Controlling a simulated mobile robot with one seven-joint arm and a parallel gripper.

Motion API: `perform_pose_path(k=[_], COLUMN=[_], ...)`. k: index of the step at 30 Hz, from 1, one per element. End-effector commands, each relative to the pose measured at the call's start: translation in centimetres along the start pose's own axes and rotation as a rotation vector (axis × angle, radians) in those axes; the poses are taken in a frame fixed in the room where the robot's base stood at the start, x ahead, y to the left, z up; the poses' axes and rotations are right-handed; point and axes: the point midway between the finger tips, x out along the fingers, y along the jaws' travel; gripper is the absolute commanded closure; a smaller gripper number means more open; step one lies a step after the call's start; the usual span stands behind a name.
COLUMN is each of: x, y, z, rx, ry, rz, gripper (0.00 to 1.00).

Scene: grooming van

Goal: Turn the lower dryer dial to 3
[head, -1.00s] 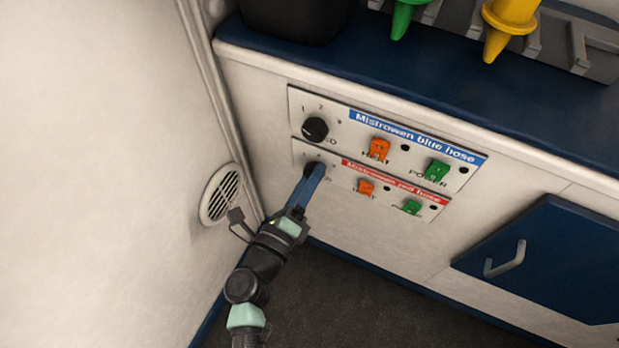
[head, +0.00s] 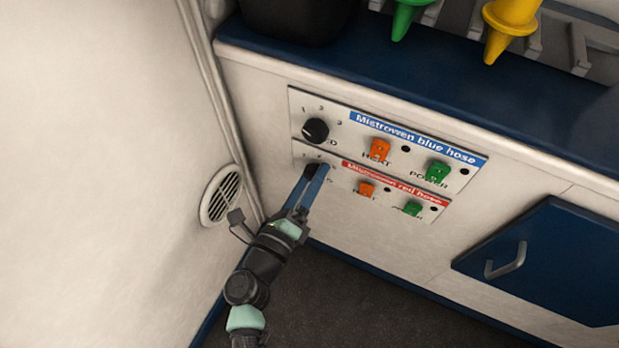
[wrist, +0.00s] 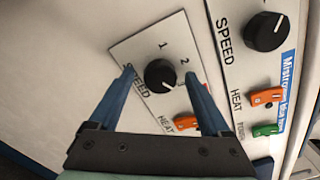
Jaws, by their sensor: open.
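The lower dryer dial (head: 311,170) is a round black knob on the panel with the red "Mistrowen red hose" label (head: 390,182). In the wrist view there is a gap between each finger and the knob.
The upper dial (head: 315,130) is close above, on the blue hose panel. Orange heat switches (head: 366,188) and green power switches (head: 412,208) lie to the right. A side wall with a round vent (head: 221,195) stands close on the left. A blue cupboard door (head: 545,260) is lower right.

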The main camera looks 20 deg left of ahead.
Motion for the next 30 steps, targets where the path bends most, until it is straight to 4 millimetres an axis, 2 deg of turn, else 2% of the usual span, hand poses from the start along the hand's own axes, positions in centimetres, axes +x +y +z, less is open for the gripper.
perform_pose_path(k=[4,7,15,21,25,30], x=[-0.6,-2.0,-8.0,-11.5,-12.6,-13.0], y=[0.0,0.0,-0.1,0.0,0.0,0.0], z=[0.0,0.1,0.1,0.0,0.0,0.0], rx=[-0.001,-0.001,-0.001,0.000,0.000,0.001], ry=[0.000,0.000,0.001,0.001,0.000,0.000], rz=[0.001,0.003,0.004,0.004,0.002,-0.001], gripper=[0.18,0.18,0.18,0.18,0.18,0.18])
